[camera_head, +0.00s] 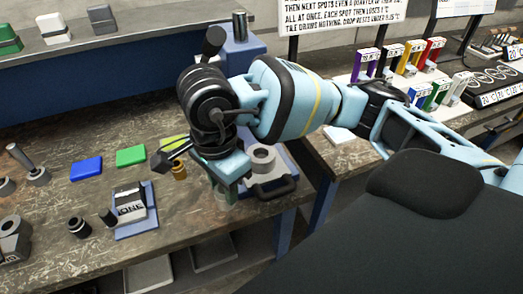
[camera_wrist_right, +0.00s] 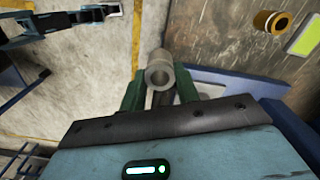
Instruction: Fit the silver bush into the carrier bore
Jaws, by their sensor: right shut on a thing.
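The silver bush (camera_wrist_right: 160,74) is a short grey tube with a hole. In the right wrist view it sits between the green fingers of my right gripper (camera_wrist_right: 160,92), which is shut on it. In the head view the right gripper (camera_head: 224,196) points down near the bench's front edge, and the bush is mostly hidden there. A pale block with a round grey ring (camera_head: 263,158) stands just right of the gripper; it may be the carrier, but I cannot make out its bore clearly. My left gripper is not clearly shown.
A brass bush (camera_head: 179,170) stands left of the gripper. A black handle (camera_head: 273,188) sticks out in front of the pale block. Blue (camera_head: 86,169) and green (camera_head: 131,156) tiles and a labelled blue tray (camera_head: 134,230) lie further left. Bare bench lies between them.

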